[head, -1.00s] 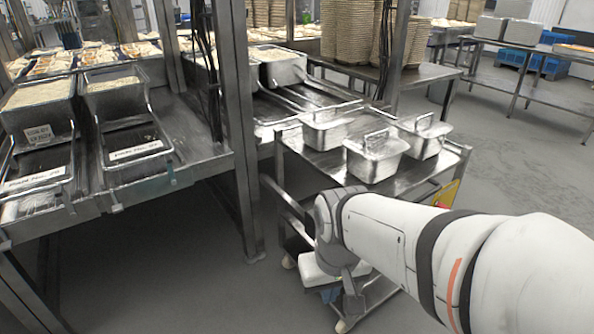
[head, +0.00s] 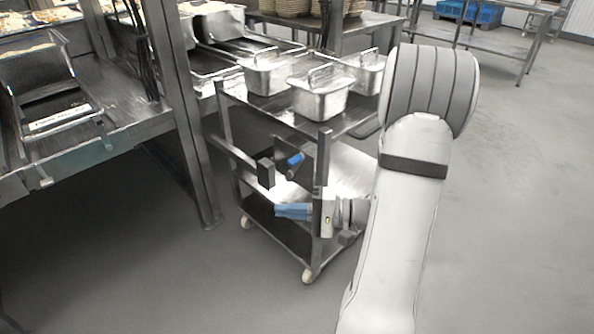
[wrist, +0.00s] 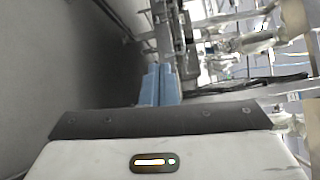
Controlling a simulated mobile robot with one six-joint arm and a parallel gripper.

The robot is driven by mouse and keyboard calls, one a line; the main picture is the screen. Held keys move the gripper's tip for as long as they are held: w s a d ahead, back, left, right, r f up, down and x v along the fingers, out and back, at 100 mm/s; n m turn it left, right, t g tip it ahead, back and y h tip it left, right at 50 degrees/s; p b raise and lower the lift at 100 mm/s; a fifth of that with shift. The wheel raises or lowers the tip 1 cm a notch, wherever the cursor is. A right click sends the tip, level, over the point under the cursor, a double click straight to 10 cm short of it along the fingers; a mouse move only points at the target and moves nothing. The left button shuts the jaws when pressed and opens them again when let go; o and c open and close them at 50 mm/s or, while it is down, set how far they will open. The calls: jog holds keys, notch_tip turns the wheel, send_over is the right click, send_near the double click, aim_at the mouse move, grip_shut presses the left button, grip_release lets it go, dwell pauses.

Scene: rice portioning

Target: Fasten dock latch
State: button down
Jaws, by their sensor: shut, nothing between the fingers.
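A steel trolley (head: 326,139) stands beside the fixed steel bench. A small blue handle (head: 295,160) and a black block (head: 265,172) sit at its bench-facing side, below the top shelf; they look like the dock latch, but I cannot tell whether it is fastened. My gripper (head: 280,211) has blue fingers that point left, past the trolley's near corner post. It is shut and empty, below and apart from the blue handle. In the wrist view the blue fingers (wrist: 158,84) lie side by side; I cannot make out the latch there.
Lidded steel pans (head: 320,95) stand on the trolley top. The bench (head: 130,135) and its upright post (head: 180,110) stand left of the trolley. The trolley's corner post (head: 323,180) is close to my gripper. Grey floor (head: 500,200) is clear at right.

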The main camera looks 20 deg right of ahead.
jog(key=d+f+m+t+h+b, duration=0.1)
jog(key=d+f+m+t+h, duration=0.2)
jog(key=d, duration=0.5)
jog(key=w+d+f+m+t+h, duration=0.1)
jog(key=d+f+m+t+h, duration=0.1)
jog(key=d+t, duration=0.5)
jog(key=d+m+h, duration=0.1)
jog(key=h, duration=0.1)
jog(key=shift+w+f+t+h+b, duration=0.3)
jog(key=shift+f+t+h+b, duration=0.05)
jog(key=shift+f+t+h, duration=0.05)
jog(key=b, duration=0.2)
send_near(297, 159)
jog(key=x, duration=0.6)
jog(key=shift+w+a+f, duration=0.15)
jog(key=shift+w+f, duration=0.05)
jog(key=shift+w+a+r+b, duration=0.2)
jog(key=shift+w+r+b, duration=0.15)
jog(key=shift+w+r, duration=0.2)
jog(key=shift+f, duration=0.1)
